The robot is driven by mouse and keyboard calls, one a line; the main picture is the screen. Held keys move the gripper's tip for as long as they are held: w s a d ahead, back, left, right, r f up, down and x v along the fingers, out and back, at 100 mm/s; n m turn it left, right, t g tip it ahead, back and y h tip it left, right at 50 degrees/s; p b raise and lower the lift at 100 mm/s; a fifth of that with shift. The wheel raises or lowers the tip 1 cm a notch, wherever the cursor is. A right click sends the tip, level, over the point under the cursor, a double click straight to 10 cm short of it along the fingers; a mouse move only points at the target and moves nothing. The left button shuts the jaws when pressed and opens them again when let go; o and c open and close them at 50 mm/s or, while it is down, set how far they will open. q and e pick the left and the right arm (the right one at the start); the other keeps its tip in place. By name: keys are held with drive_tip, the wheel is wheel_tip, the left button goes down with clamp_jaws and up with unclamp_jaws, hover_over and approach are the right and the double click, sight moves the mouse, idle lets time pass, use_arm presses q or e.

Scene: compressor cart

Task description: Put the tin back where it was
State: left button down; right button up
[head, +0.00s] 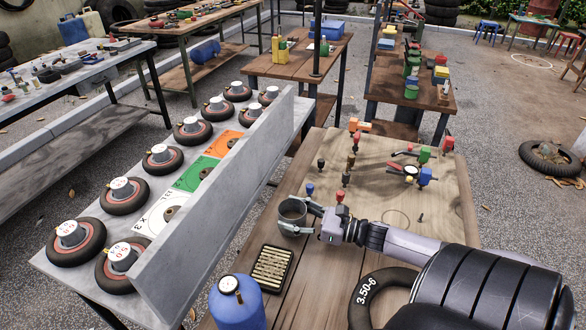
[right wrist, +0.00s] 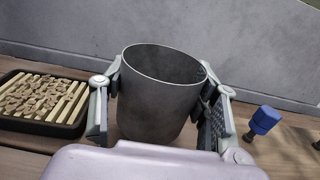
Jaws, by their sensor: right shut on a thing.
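The tin (head: 291,211) is a dark grey, open-topped can near the left edge of the wooden bench (head: 318,282). It looks upright and empty as far as I see inside. My right gripper (head: 303,217) is shut on it, with one finger on each side. The tin also shows in the right wrist view (right wrist: 155,100), between the two fingers. I cannot tell whether its base touches the bench. A faint ring mark (head: 397,219) lies on the pale board, right of the gripper. My left gripper is not in view.
A slatted black tray (head: 271,268) and a blue jug (head: 237,301) stand at front left. A blue-capped fitting (head: 310,190) and several other fittings stand behind the tin. A tyre (head: 366,301) lies at the front. A grey upright panel (head: 215,205) borders the left.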

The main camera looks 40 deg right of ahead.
wheel_tip(320, 180, down, 2)
drive_tip(key=shift+f, duration=0.15)
drive_tip(key=o, duration=1.1)
drive_tip(key=shift+o, duration=0.2)
drive_tip(key=shift+s+d, duration=0.15)
drive_tip(key=shift+s, duration=0.05)
drive_tip(key=p+v, duration=0.2)
drive_tip(key=v, duration=0.9)
drive_tip(key=shift+s+d+p, duration=0.15)
drive_tip(key=shift+s+p, duration=0.1)
drive_tip(key=shift+p, duration=0.1)
